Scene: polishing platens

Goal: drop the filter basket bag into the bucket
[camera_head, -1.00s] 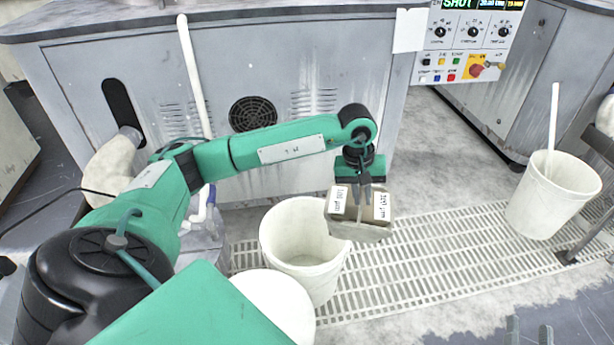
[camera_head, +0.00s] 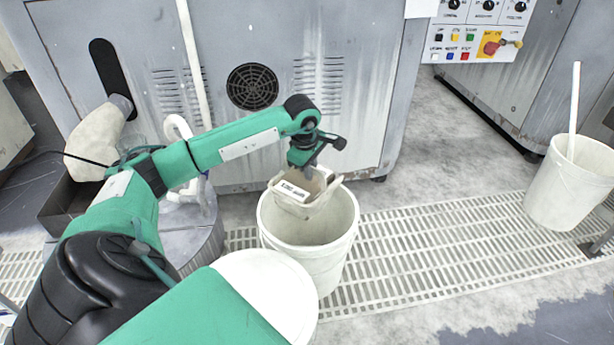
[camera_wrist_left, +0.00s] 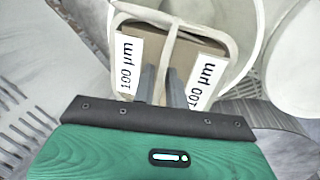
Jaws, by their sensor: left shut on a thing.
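The filter basket bag (camera_head: 300,203) is a boxy beige bag with white labels and a strap handle. My left gripper (camera_head: 306,168) is shut on its handle. In the head view the bag hangs over the back left part of the mouth of the off-white bucket (camera_head: 325,262), overlapping the rim. I cannot tell how far its bottom is inside. In the left wrist view the bag (camera_wrist_left: 183,52) shows "100 µm" labels, and the gripper (camera_wrist_left: 160,88) fingers are at its strap. My right gripper is not in view.
A white round lid or top (camera_head: 275,290) is in front of the bucket. Another bucket (camera_head: 572,190) with a pole stands at the right. The grey machine (camera_head: 290,60) is close behind. A slotted floor grate (camera_head: 430,240) leaves free floor to the right.

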